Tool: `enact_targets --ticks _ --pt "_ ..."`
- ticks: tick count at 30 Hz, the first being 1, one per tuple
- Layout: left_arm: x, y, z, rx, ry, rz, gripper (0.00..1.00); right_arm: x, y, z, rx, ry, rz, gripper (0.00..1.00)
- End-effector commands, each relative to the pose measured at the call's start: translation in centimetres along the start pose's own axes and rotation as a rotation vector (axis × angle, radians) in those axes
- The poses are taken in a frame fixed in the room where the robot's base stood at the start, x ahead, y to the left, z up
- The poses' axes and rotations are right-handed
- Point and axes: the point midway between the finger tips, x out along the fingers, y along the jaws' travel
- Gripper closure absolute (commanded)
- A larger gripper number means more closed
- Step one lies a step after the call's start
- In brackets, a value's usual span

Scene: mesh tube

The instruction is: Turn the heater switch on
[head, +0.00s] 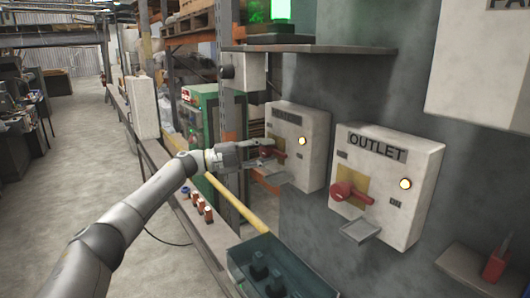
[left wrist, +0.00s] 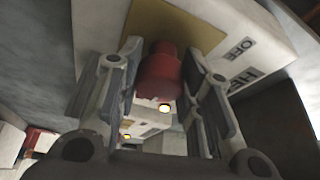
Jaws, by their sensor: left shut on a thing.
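The heater box (head: 311,157) is a pale wall box left of the outlet box. In the left wrist view its face (left wrist: 255,30) shows an OFF label (left wrist: 243,47) and a label starting "HE". Its red switch handle (head: 279,146) sits on a yellow plate (left wrist: 180,22). My left gripper (head: 266,153) is at this handle, side-on in the head view. In the left wrist view the red handle (left wrist: 160,72) lies between the two fingers of the left gripper (left wrist: 162,88), which is shut on it. The fingers hide part of the handle in the head view. My right gripper is not in view.
The outlet box (head: 418,160) with its own red handle (head: 350,193) and a lit lamp stands to the right. A small ledge (head: 360,231) juts out below it. A shelf (head: 310,49) is above the heater box.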

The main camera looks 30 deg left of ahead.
Motion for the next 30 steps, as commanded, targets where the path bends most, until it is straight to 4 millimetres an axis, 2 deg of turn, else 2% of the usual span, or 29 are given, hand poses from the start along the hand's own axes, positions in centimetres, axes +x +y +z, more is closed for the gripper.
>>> enact_targets --ticks 17,18,22,30 --pt "0.04 0.21 -0.04 0.029 0.002 0.016 0.9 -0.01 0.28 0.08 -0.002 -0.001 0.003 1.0" --pt "0.04 0.22 -0.04 0.029 0.002 0.016 0.62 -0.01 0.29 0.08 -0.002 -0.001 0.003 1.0" --pt "0.03 0.19 -0.04 0.028 0.002 0.015 0.46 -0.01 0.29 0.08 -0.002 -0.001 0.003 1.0" --pt "0.01 0.07 -0.02 0.027 0.001 0.013 0.44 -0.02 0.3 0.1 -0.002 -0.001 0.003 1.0"
